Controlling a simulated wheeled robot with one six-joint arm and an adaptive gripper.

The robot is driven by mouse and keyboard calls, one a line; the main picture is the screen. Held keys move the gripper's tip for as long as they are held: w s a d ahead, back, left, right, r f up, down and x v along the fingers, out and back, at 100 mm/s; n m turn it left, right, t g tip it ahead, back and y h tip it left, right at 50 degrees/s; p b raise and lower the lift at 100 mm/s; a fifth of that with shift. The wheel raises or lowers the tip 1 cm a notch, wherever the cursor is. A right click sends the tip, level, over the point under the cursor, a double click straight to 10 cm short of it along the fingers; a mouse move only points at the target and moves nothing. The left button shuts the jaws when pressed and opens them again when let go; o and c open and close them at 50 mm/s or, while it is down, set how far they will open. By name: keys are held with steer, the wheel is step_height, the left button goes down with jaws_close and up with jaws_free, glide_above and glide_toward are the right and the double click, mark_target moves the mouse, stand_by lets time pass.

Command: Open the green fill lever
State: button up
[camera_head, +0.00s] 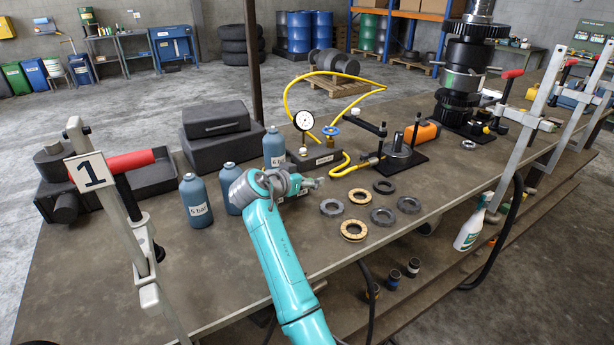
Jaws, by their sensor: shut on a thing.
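My gripper (312,183) reaches over the workbench, just in front of the dark gauge block (316,160). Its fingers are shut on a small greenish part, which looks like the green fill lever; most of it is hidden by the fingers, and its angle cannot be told. The gauge block carries a round white dial gauge (304,121) and a blue handwheel (330,130). A yellow hose (290,100) runs from this rig.
Blue bottles (196,201) stand left of my gripper. Several rings (354,229) lie to the right on the workbench (240,275). A black fixture (400,158) stands farther right.

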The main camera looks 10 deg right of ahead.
steer(key=m+g, duration=0.1)
steer(key=m+g+h, duration=0.2)
steer(key=shift+s+a+f, duration=0.1)
steer(key=shift+s+f, duration=0.15)
steer(key=shift+s+a+m+g+h, duration=0.1)
steer(key=shift+a+m+g+h, duration=0.1)
steer(key=shift+m+g, duration=0.2)
steer(key=shift+a+m+g+h, duration=0.1)
steer(key=shift+m+g+h, duration=0.1)
steer(key=shift+m+g, duration=0.2)
steer(key=shift+f, duration=0.15)
steer(key=o, duration=1.5)
steer(key=shift+s+d, duration=0.1)
steer(key=shift+a+r, duration=0.25)
steer(key=shift+a, duration=0.15)
steer(key=shift+v, duration=3.4)
